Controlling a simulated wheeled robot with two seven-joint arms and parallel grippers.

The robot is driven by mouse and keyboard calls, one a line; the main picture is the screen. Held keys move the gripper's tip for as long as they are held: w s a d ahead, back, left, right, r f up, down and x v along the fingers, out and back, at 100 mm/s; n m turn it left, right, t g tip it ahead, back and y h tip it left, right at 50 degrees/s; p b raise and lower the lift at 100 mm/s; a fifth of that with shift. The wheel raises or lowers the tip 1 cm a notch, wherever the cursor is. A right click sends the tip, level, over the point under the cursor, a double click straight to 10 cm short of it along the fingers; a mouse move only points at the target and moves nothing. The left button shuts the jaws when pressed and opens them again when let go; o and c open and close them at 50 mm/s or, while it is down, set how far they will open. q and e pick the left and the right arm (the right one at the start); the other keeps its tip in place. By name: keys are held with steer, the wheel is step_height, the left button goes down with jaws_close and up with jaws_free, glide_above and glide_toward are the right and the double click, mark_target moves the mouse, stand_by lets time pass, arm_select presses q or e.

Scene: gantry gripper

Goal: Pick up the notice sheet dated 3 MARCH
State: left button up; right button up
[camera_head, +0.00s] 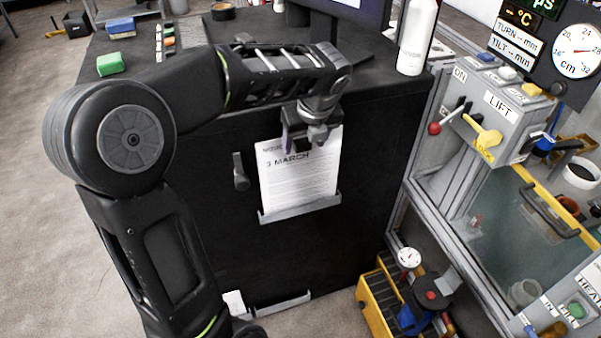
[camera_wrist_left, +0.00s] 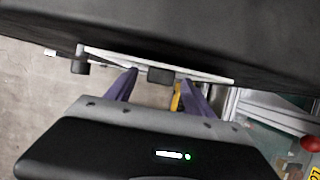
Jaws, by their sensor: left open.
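The white notice sheet (camera_head: 300,185), headed 3 MARCH, stands upright against the dark front of the cabinet, its lower edge in a grey ledge (camera_head: 300,213). My left gripper (camera_head: 309,143) is at the sheet's top edge and hides part of its upper right. In the left wrist view the purple fingers (camera_wrist_left: 160,90) are apart, with a small dark block (camera_wrist_left: 160,76) between them near a thin white edge (camera_wrist_left: 210,76), which looks like the sheet's top. I cannot tell whether the fingers touch the sheet. My right gripper is not in view.
A dark handle or hook (camera_head: 240,172) sticks out left of the sheet. A lower ledge (camera_head: 282,305) has a white sheet (camera_head: 234,303) at its left, partly hidden by my arm. A lever panel (camera_head: 500,110) stands right; a yellow crate (camera_head: 375,300) is on the floor.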

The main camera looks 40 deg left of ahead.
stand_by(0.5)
arm_select(q)
jaws_close()
stand_by(0.5)
